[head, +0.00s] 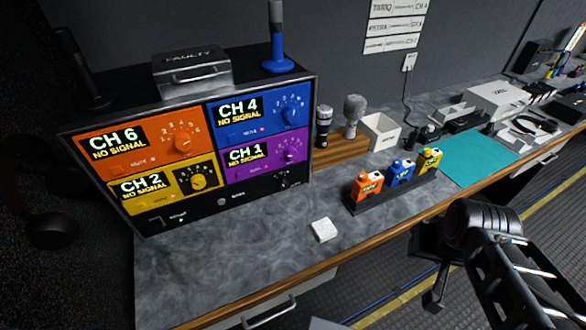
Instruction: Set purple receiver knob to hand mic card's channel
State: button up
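The purple receiver (240,170) is at the lower right of the rack's four coloured units. Its screen reads CH 1, NO SIGNAL. Its purple knob (290,155) is on the right of its face; the pointer is too small to read. Paper cards (393,28) hang on the wall at the top; one reads TARIQ, CH 4. The lower lines are too small to read surely, and I cannot tell which is the hand mic's. My arm is at the lower right, well away from the knob. Its dark end (435,298) is over the floor; its fingers are not clear.
Orange, yellow and blue receivers read CH 6, CH 2 and CH 4. A silver FAULTY box (192,70) sits on the rack. Mics (354,115), bodypacks in a black holder (385,200) and a white block (323,229) stand on the counter. The counter before the rack is mostly clear.

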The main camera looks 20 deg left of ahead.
aim_at(291, 152)
jog(key=k, duration=0.9)
jog(key=u, duration=0.75)
jog(key=i, duration=0.7)
jog(key=u, duration=0.05)
